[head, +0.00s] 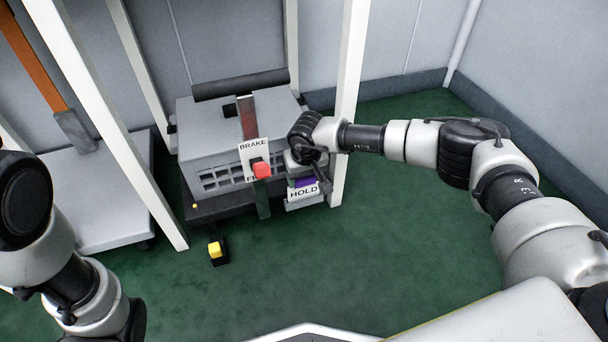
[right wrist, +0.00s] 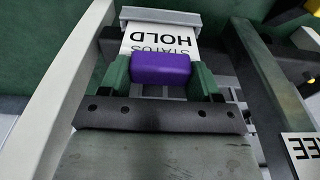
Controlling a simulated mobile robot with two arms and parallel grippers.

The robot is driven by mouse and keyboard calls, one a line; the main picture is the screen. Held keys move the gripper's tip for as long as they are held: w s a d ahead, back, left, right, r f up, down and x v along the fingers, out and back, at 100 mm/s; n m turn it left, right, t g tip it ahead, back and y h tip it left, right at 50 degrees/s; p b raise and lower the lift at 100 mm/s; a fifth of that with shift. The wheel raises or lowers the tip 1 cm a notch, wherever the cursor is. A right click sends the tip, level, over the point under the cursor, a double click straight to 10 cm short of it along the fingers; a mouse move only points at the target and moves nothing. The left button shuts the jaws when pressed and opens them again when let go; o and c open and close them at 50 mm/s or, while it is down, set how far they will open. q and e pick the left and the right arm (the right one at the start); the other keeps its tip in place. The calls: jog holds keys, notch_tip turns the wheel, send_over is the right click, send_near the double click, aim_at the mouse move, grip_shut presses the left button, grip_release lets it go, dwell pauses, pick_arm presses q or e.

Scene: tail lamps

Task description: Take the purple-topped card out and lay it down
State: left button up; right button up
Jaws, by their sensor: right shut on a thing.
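The purple-topped card (head: 303,192) is white with "HOLD" on it and shows in the grey holder (head: 306,203) at the right of the grey machine. In the right wrist view the card (right wrist: 160,42) reads "STATUS HOLD", with a purple block top (right wrist: 160,69) and the grey holder lip (right wrist: 160,15) at its far end. My right gripper (head: 307,181) is over the card. Its green fingers (right wrist: 161,75) are shut on both sides of the purple top. Part of the card is hidden by the gripper in the head view. My left arm shows at the left, but its gripper is out of view.
The grey machine (head: 215,145) stands behind, with a red-knobbed lever (head: 261,169) and "BRAKE" sign (head: 253,147) left of the card. A pale post (head: 347,80) rises close to the right. A yellow button box (head: 216,252) lies on green floor (head: 400,240), which is open in front.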

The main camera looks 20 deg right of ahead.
jog(key=shift+r, duration=0.1)
jog(key=shift+r+p, duration=1.15)
jog(key=shift+r, duration=0.3)
jog(key=shift+r+p, duration=0.95)
jog(key=shift+r, duration=0.2)
